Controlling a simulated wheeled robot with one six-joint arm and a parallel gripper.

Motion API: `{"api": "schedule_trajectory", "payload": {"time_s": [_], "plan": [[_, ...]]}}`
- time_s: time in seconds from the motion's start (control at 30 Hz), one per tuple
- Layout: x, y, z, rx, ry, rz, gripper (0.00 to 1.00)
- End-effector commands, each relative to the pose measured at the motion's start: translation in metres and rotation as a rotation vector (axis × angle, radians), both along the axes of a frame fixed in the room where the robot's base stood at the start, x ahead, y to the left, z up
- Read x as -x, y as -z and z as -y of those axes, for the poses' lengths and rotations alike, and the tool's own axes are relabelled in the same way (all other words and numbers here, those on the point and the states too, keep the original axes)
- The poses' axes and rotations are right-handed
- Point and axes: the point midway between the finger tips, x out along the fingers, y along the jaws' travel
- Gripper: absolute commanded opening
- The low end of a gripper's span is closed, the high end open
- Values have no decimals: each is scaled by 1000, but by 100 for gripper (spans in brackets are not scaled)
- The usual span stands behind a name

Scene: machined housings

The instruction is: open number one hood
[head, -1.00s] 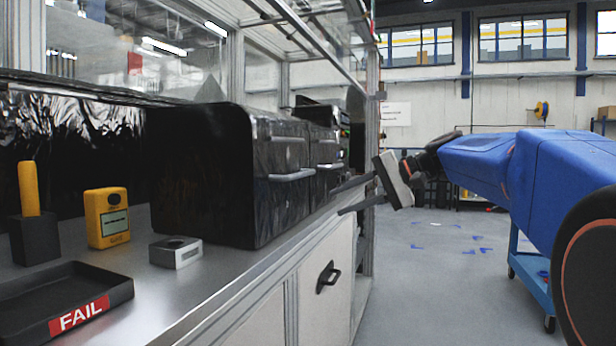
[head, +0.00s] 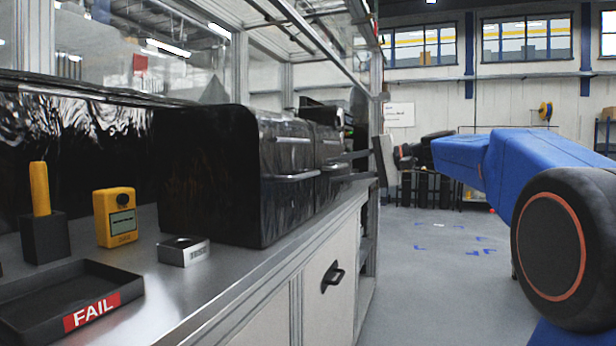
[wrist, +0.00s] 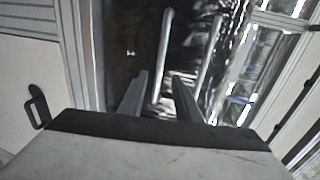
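Two glossy black hoods stand in a row on the bench in the head view: a large near hood (head: 225,175) and a far hood (head: 327,150) behind it. Each has a silver bar handle on its front; I see no number on either. The near hood's handle (head: 292,177) is clear of my gripper. My gripper (head: 348,166) is beside the far hood's front. In the wrist view my gripper (wrist: 158,78) is open, with one silver handle bar (wrist: 164,45) showing between its fingers and a second bar (wrist: 208,65) to the right. Contact cannot be told.
On the bench are a black tray marked FAIL (head: 70,305), a yellow meter (head: 117,218), a metal block (head: 183,251) and a yellow-handled tool in a black holder (head: 45,238). A cabinet handle (head: 332,276) sticks out below.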

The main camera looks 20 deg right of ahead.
Motion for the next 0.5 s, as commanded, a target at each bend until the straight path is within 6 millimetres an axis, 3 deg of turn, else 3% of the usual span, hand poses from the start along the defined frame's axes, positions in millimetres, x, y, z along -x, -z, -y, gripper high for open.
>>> {"api": "schedule_trajectory", "payload": {"time_s": [0.5], "plan": [[-46,17,-64,0,-2,0,31]]}}
